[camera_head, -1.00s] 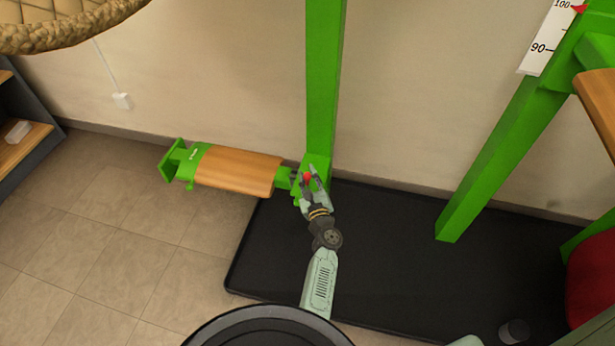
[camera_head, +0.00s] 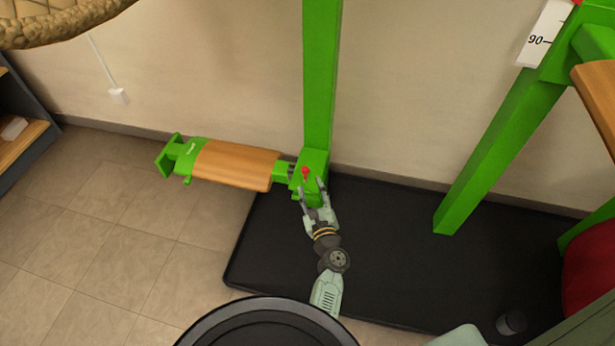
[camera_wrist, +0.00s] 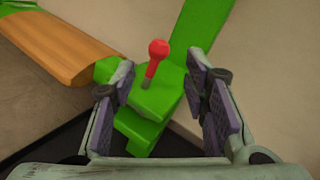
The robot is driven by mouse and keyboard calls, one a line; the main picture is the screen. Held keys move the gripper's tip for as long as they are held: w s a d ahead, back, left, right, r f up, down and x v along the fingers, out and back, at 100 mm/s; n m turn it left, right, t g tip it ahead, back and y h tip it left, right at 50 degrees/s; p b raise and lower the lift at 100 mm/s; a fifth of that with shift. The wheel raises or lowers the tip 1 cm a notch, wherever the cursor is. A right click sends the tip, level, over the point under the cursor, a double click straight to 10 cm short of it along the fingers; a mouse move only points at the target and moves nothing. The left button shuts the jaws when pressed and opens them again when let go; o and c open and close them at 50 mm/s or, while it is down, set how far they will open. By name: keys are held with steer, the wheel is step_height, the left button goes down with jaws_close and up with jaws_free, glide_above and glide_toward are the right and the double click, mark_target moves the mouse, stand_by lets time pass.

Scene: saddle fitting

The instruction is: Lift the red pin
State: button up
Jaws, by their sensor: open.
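The red pin (camera_head: 305,171) stands in the top of the green block (camera_head: 314,160) at the foot of the green upright.
A wooden saddle on a green frame (camera_head: 237,164) extends left from the block. A green upright (camera_head: 321,75) rises behind the pin. A slanted green post (camera_head: 495,150) stands at right. A black mat (camera_head: 400,250) lies below, mostly clear.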

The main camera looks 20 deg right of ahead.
steer(key=s, duration=0.4)
steer(key=shift+a, duration=0.25)
